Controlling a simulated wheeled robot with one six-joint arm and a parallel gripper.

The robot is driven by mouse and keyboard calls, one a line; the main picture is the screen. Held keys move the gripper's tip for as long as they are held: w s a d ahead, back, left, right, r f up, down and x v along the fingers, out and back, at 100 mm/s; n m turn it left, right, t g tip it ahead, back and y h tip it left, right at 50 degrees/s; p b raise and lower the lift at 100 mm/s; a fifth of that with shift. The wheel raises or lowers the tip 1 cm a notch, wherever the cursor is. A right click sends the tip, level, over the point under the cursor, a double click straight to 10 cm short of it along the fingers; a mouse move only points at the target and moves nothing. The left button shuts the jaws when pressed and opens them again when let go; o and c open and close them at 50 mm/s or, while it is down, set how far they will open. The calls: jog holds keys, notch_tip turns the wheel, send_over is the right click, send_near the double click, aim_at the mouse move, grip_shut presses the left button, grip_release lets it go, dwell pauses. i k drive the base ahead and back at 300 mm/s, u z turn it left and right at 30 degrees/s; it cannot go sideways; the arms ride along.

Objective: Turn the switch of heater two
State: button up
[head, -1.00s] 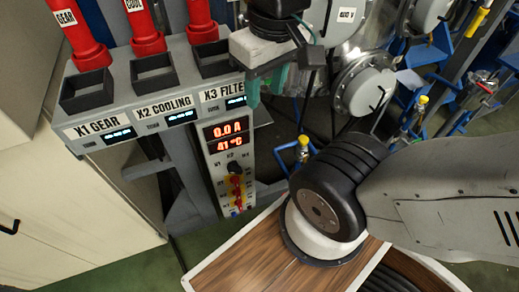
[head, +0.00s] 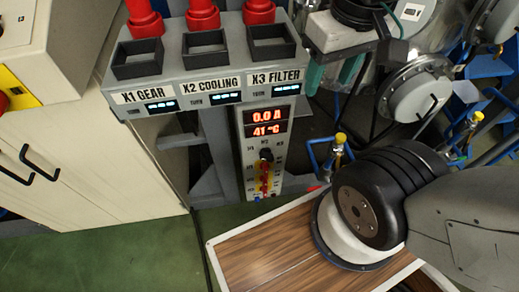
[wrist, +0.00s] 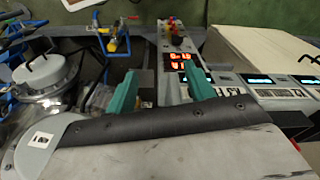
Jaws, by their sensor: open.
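A narrow grey panel (head: 246,160) stands below the labelled shelf, with a red display (head: 266,122) reading 0.0 A and 41 °C. Below the display is a black rotary knob (head: 266,154), above red and yellow sockets. No heater number is legible, so I cannot tell whether this is heater two. My gripper (head: 333,72) has teal fingers, is open and empty, and is above and right of the display in the head view. In the wrist view its fingers (wrist: 163,92) are spread, with the display (wrist: 187,69) and knob (wrist: 179,40) beyond them, apart from them.
The shelf (head: 200,88) carries X1 GEAR, X2 COOLING and X3 FILTER labels, small blue displays and red-topped items above black square holders. A beige cabinet (head: 90,165) stands left. Round metal vessels (head: 415,95) and blue frames with yellow-handled valves (head: 339,150) are at right. Green floor is clear at lower left.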

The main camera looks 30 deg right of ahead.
aim_at(264, 181)
jog(key=z, duration=1.2)
jog(key=k, duration=1.5)
jog(key=u, duration=1.25)
